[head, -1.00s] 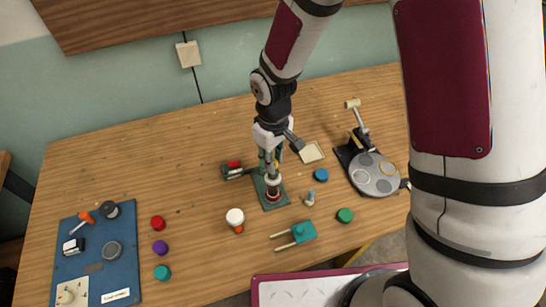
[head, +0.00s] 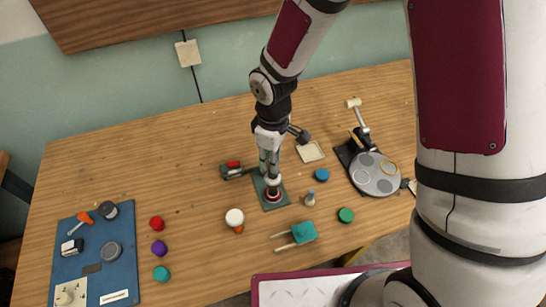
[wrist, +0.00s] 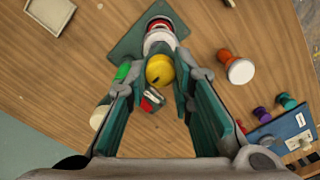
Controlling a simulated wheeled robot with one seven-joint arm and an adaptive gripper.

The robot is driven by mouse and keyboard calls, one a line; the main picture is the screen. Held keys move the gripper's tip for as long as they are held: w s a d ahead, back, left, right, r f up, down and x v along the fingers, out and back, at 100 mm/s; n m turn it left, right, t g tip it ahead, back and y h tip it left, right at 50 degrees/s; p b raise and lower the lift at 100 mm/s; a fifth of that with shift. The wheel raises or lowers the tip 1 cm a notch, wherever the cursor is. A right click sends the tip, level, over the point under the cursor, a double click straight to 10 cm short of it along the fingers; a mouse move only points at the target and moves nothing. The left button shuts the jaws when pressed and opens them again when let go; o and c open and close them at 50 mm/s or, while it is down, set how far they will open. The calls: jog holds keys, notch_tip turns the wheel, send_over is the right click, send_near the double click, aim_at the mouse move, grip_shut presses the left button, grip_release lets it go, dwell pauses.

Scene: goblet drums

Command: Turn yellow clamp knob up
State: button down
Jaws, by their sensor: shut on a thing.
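The yellow clamp knob (wrist: 160,70) shows in the wrist view as a round ball between my fingertips. My gripper (wrist: 158,80) is shut on it, with one finger on each side. In the head view my gripper (head: 269,172) points down over the green base plate (head: 268,205) and hides the knob. Just beyond the knob is a small red-and-white drum-like piece (wrist: 159,38), which stands on the base plate; its red-ringed lower part (head: 273,196) also shows in the head view. The knob's exact angle cannot be read.
A green-and-red tool (head: 232,170) lies close left of the plate. A white-topped orange piece (head: 235,217), a teal block with prongs (head: 295,236) and a small grey peg (head: 309,199) stand nearby. A turntable with grey discs (head: 374,174) is at right, a blue board (head: 95,255) at left.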

jog(key=c, duration=1.4)
grip_release()
jog(key=shift+o, duration=0.2)
jog(key=shift+r, duration=0.15)
notch_tip(320, 180, up, 12)
jog(key=s+d+r+m+t, duration=0.2)
jog(key=s+d+r+m, duration=0.1)
jog(key=d+r, duration=0.25)
jog(key=s+d+r+m+t, duration=0.1)
jog(key=s+d+r+m, duration=0.15)
jog(key=d+r, duration=0.35)
jog(key=s+d+r+m+t, duration=0.2)
jog(key=s+d+r+m, duration=0.2)
jog(key=s+r+m, duration=0.3)
jog(key=s, duration=0.3)
jog(key=shift+s+d+r+t, duration=0.15)
jog(key=shift+d+r+t, duration=0.1)
jog(key=shift+d+t, duration=0.1)
